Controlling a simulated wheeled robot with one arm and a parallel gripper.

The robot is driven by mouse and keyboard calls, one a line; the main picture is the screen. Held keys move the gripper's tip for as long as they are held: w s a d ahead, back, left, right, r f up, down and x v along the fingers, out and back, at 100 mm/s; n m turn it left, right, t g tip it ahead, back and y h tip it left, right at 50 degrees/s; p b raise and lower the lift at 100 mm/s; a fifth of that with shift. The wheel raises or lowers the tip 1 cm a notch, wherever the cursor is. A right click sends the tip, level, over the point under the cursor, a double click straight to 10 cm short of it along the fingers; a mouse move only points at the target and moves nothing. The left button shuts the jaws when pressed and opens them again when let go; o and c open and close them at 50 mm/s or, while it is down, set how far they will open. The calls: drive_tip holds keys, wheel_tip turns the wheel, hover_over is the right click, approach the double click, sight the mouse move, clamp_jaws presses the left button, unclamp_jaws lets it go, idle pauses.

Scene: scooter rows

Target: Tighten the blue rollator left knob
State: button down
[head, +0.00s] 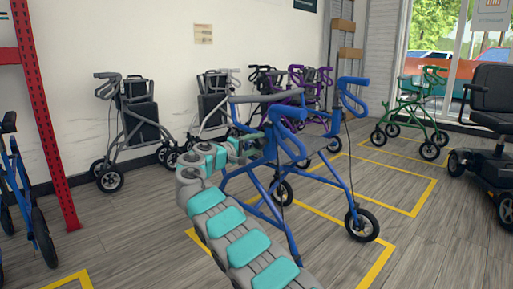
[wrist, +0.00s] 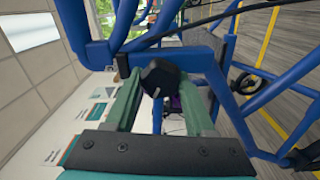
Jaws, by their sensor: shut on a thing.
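The blue rollator (head: 345,183) stands upright on the floor at the middle of the head view. Its blue frame (wrist: 195,58) also fills the upper part of the wrist view. A round black knob (wrist: 160,77) with a small white mark sits against a blue frame tube. My gripper (wrist: 163,85) has its green fingers on either side of the knob and is shut on it. In the head view my gripper (head: 258,146) reaches the rollator's left side, and the knob cannot be made out there.
Grey rollators (head: 140,110) and a purple one (head: 297,78) stand along the wall behind. A green rollator (head: 415,108) and a black scooter (head: 490,120) are at right. A red rack post (head: 50,130) is at left. Yellow-marked floor is open at front right.

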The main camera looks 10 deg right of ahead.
drive_tip(key=m, duration=0.3)
drive_tip(key=shift+f+m, duration=0.1)
drive_tip(key=shift+m, duration=0.3)
drive_tip(key=m, duration=0.3)
drive_tip(key=shift+d+m, duration=0.1)
drive_tip(key=shift+m, duration=0.2)
drive_tip(key=m, duration=0.5)
drive_tip(key=shift+m, duration=0.3)
drive_tip(key=shift+c, duration=1.2)
unclamp_jaws()
drive_tip(key=shift+r, duration=0.2)
drive_tip(key=shift+s, duration=0.1)
drive_tip(key=v, duration=0.7)
drive_tip(key=shift+s+a, duration=0.2)
drive_tip(key=shift+a, duration=0.15)
